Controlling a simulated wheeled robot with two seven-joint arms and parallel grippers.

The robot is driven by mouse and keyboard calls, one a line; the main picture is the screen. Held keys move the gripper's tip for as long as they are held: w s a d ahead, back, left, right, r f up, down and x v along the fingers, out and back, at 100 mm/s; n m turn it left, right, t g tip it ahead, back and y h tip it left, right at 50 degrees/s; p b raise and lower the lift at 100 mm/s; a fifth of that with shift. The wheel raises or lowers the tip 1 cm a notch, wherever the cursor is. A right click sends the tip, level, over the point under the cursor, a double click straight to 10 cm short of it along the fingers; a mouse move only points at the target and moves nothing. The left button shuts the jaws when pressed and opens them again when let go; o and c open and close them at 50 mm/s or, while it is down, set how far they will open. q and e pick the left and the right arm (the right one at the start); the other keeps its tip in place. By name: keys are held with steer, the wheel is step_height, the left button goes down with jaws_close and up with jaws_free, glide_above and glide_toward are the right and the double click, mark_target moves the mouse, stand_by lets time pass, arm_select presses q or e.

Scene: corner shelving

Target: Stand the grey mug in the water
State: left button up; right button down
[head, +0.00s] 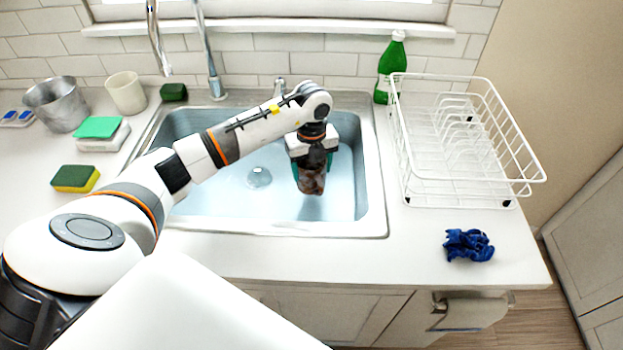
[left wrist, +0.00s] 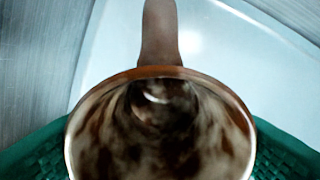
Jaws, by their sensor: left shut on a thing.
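The mug (head: 312,182) looks brown and stained rather than grey. It is in my left gripper (head: 312,166), over the right part of the sink (head: 377,205). In the left wrist view the mug's open mouth (left wrist: 160,125) faces the camera, with brown smears inside and its handle (left wrist: 160,35) toward the top of the picture. The green finger pads (left wrist: 285,155) are on both sides of it. Pale blue water (head: 235,200) covers the sink floor. I cannot tell whether the mug's base touches the water. My right gripper is not in view.
A round drain (head: 259,177) shows in the sink. The faucet (head: 212,80) stands behind it. A white dish rack (head: 460,205) and green bottle (head: 391,70) are right. A blue cloth (head: 468,245) lies at front right. Sponges (head: 75,178), a metal bucket (head: 60,105) and a cream cup (head: 126,92) are left.

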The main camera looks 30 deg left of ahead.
mark_target(312, 181)
arm_select(q)
step_height(312, 181, down, 4)
steer(key=shift+f+p, duration=0.25)
steer(key=shift+p, duration=0.1)
steer(key=shift+f, duration=0.3)
steer(key=o, duration=1.2)
steer(key=shift+r, duration=0.2)
step_height(312, 181, up, 12)
steer(key=shift+b, duration=1.2)
